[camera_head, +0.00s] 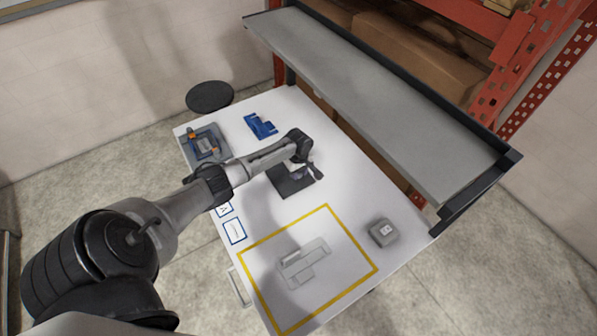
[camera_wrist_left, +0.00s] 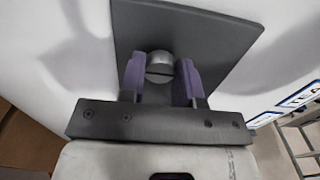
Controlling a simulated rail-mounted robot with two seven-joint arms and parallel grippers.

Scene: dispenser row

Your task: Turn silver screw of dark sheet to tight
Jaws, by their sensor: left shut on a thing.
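The dark sheet (camera_head: 290,186) lies on the white table near its middle, and it also fills the upper middle of the left wrist view (camera_wrist_left: 205,28). The silver screw (camera_wrist_left: 160,65) shows a round slotted head on the sheet. My left gripper (camera_head: 310,172) is over the sheet. In the left wrist view its two purple fingers stand on either side of the screw head, shut on it. In the head view the screw is too small and covered to make out. My right gripper is in neither view.
A yellow square outline (camera_head: 327,206) on the table surrounds a pale grey part (camera_head: 303,262). A grey box (camera_head: 383,232) stands near the right edge. A blue part (camera_head: 261,126) and a grey fixture (camera_head: 204,147) are at the far end. A grey shelf (camera_head: 380,100) runs along the back.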

